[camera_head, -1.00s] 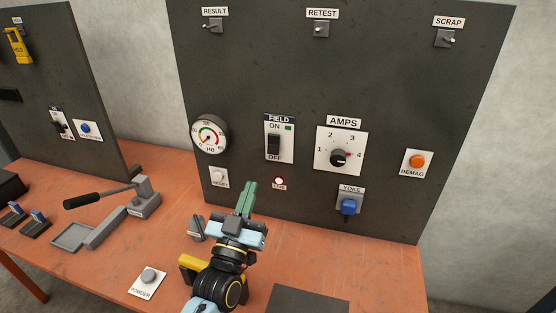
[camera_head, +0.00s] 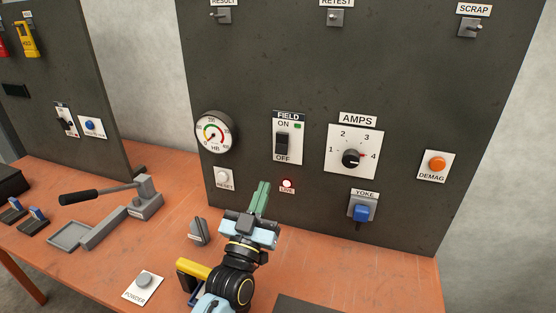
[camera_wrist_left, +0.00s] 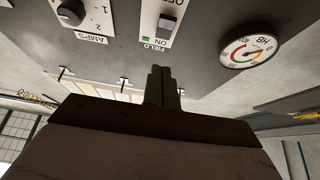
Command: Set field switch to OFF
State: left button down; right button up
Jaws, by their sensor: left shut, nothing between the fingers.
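The FIELD switch (camera_head: 282,144) is a black rocker on a white plate on the dark panel, with ON above and OFF below. A small green light (camera_head: 298,126) shows beside ON. My left gripper (camera_head: 263,185) has its green fingers shut and empty, pointing up toward the panel, below and left of the switch and apart from it. In the left wrist view the plate (camera_wrist_left: 160,25) appears upside down, cut off by the top edge, and the shut fingers (camera_wrist_left: 162,72) stand below it. My right gripper is not in view.
A round gauge (camera_head: 215,132) and RESET button (camera_head: 223,178) are left of the switch. The AMPS knob (camera_head: 351,158), YOKE switch (camera_head: 361,211) and orange DEMAG button (camera_head: 437,163) are to the right. A red lamp (camera_head: 287,184) sits below. A lever device (camera_head: 115,205) stands on the orange bench.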

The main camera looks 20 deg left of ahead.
pick_arm(q)
send_near(283, 145)
notch_tip(283, 145, up, 4)
jog(key=w, duration=0.2)
jog(key=w+f+b, duration=0.1)
jog(key=w, duration=0.1)
jog(key=shift+w+d+f, duration=0.1)
jog(key=shift+w+f, duration=0.05)
jog(key=shift+w, duration=0.4)
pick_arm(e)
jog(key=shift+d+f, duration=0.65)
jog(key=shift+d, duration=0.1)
